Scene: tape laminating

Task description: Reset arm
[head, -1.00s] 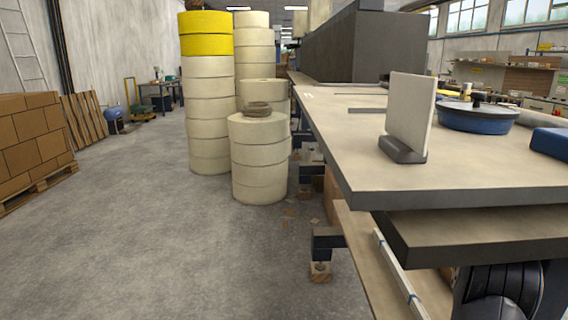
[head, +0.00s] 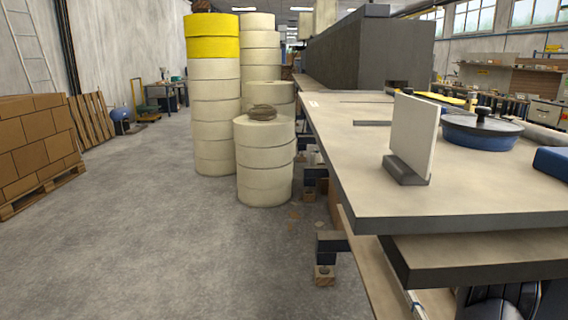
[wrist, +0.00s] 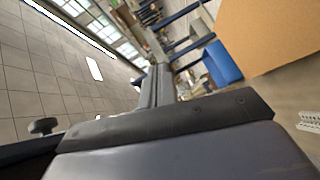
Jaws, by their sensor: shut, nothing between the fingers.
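My gripper (wrist: 155,88) shows in the wrist view as a dark grey shape reaching up from the broad dark wrist body along the bottom. Its fingers look closed together, with nothing seen between them. The wrist view is strongly tilted, with ceiling tiles at left and windows at the top. My arm and gripper do not show in the head view.
A long workbench (head: 440,195) fills the right, bearing an upright white plate in a grey stand (head: 408,171) and a round blue lidded pan (head: 482,135). Tape-roll stacks (head: 265,175) stand left of it. Boxes on a pallet (head: 40,145) stand far left. Grey floor between is clear.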

